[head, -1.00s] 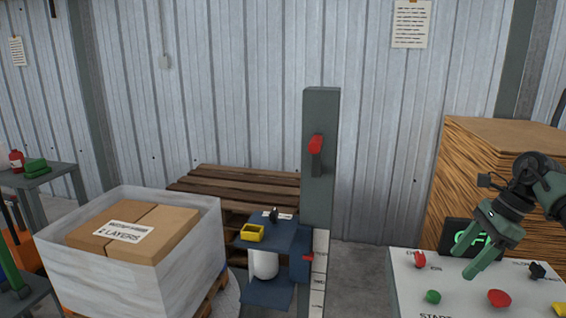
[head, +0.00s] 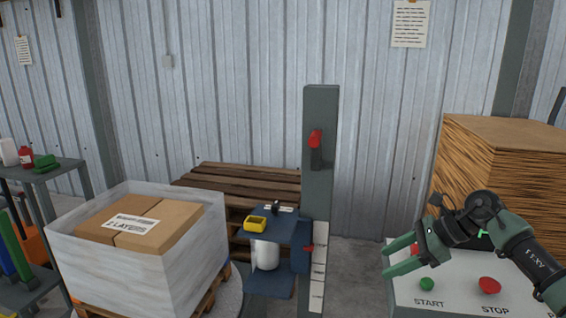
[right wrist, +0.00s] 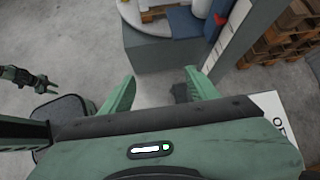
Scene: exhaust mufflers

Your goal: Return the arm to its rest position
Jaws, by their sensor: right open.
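My right gripper (head: 386,260) is open and empty in the head view. Its two green fingers point left, in front of the white control panel (head: 455,296). The green START button (head: 427,284) and red STOP button (head: 489,285) lie below the hand.
A grey post (head: 318,165) with a red handle stands mid-view beside a blue stand (head: 270,284). A wrapped box load (head: 150,280) stands left, with wooden pallets (head: 240,182) behind. A wood-grain stack (head: 500,165) is behind my right arm. Floor (head: 358,265) shows between post and panel.

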